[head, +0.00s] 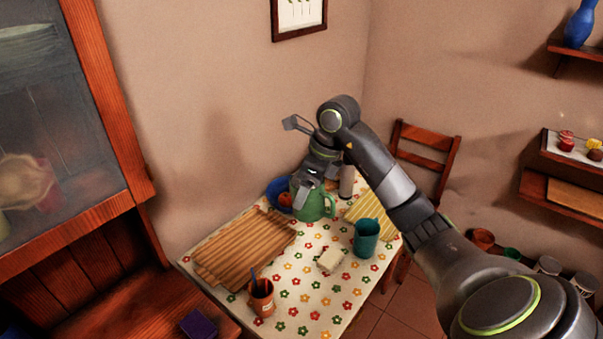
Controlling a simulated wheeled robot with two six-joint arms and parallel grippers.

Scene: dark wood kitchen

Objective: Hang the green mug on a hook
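A green mug (316,207) with its handle to the right stands near the back of the flowered table. My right gripper (306,192) reaches down over it from above, and a grey finger overlaps the mug's left upper part. I cannot tell whether the fingers touch the mug or how far apart they are. A teal cup (366,239) stands separately, nearer the front right of the table. My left gripper is not in view. I can make out no hook in this view.
The table (303,300) also holds a striped wooden board (243,248), a blue bowl (278,190), a pale block (330,260), an orange-brown cup (262,297) and a yellow striped cloth (366,208). A grey cylinder (347,181) is close to the gripper. A chair (428,150) stands behind.

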